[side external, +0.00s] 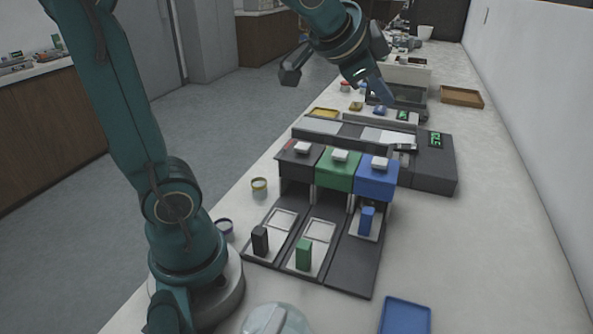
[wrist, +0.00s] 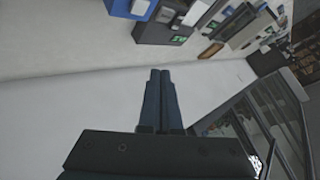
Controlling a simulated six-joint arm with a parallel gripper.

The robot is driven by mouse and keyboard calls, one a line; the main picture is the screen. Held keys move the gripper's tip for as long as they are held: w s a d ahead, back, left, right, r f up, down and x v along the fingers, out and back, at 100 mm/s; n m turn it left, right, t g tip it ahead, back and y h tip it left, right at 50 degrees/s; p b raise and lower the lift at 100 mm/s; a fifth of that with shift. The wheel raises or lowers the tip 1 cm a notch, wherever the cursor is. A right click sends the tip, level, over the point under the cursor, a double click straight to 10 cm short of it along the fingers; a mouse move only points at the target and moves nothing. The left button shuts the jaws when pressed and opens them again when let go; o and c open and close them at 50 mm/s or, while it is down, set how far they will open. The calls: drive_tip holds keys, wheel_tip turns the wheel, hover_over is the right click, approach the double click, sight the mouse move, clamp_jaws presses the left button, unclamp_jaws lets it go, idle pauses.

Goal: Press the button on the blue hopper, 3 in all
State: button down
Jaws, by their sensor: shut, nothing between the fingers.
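The blue hopper (side external: 376,181) stands at the right end of a row of three, with a pale button (side external: 380,163) on its top. It also shows at the top left edge of the wrist view (wrist: 120,8), partly cut off. A blue block (side external: 366,221) stands upright on the pad below it. My gripper (side external: 384,95) is in the air above and behind the hopper row, apart from the button. In the wrist view its fingers (wrist: 160,72) are together with nothing between them.
A green hopper (side external: 337,172) and a dark hopper (side external: 297,164) stand left of the blue one. A green block (side external: 303,254) and a black block (side external: 260,240) stand in front. A grey machine with a green display (side external: 436,140) stands behind. A blue tray (side external: 405,317) lies at front right.

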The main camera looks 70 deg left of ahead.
sight(375, 162)
drive_tip(key=shift+g, duration=0.4)
drive_tip(key=w+a+f, duration=0.2)
drive_tip(key=w, duration=0.1)
drive_tip(key=shift+w+a+f, duration=0.2)
drive_tip(key=shift+a+f, duration=0.05)
drive_tip(key=shift+a, duration=0.15)
drive_tip(key=shift+f, duration=4.45)
drive_tip(key=shift+f, duration=0.4)
